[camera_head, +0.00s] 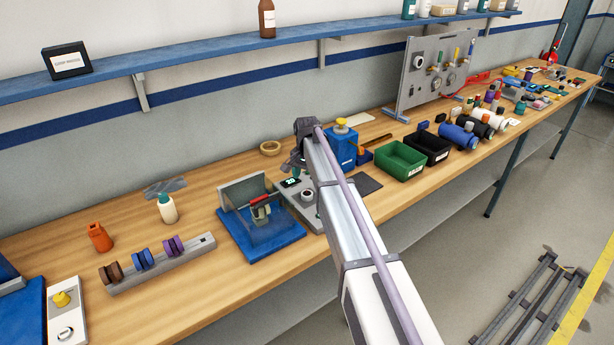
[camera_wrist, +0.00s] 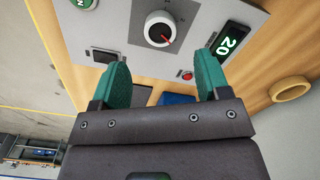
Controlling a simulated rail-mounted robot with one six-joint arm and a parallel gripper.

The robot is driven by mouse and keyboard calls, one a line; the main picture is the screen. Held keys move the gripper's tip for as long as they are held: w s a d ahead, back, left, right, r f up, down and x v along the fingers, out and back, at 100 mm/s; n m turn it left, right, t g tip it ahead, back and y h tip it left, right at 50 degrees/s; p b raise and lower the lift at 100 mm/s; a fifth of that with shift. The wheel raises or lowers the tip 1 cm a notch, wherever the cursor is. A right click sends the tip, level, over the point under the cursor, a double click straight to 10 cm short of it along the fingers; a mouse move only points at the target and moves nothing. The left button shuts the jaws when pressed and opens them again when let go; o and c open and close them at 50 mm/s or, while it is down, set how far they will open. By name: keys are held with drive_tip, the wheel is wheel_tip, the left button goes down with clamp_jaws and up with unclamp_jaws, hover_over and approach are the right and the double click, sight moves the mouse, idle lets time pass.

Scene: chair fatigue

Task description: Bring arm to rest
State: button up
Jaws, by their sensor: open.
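My gripper (camera_wrist: 162,82) shows in the wrist view with its two teal fingers apart and nothing between them. The fingers are over a grey control panel (camera_wrist: 200,30) with a white knob (camera_wrist: 160,28), a display reading 20 (camera_wrist: 229,42) and a small red button (camera_wrist: 186,75). In the head view my arm reaches out over the wooden bench (camera_head: 225,185), its end above the same panel (camera_head: 313,222). The fingers are small and partly hidden by the arm there. I cannot tell the exact gap between fingers and panel.
Left of the panel stands a blue-based fixture (camera_head: 262,250) with a clear guard. A blue container (camera_head: 342,150) with a yellow top stands close behind the arm. Green (camera_head: 400,160) and black (camera_head: 427,147) bins are to the right. A blue shelf (camera_head: 200,58) runs along the wall above.

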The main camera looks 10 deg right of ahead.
wheel_tip(320, 180, up, 4)
drive_tip(key=shift+f+p, duration=0.15)
drive_tip(key=shift+p, duration=0.75)
drive_tip(key=s+f+n+b, duration=0.2)
drive_tip(key=s+n, duration=0.6)
drive_tip(key=s, duration=2.8)
drive_tip(key=shift+s, duration=0.2)
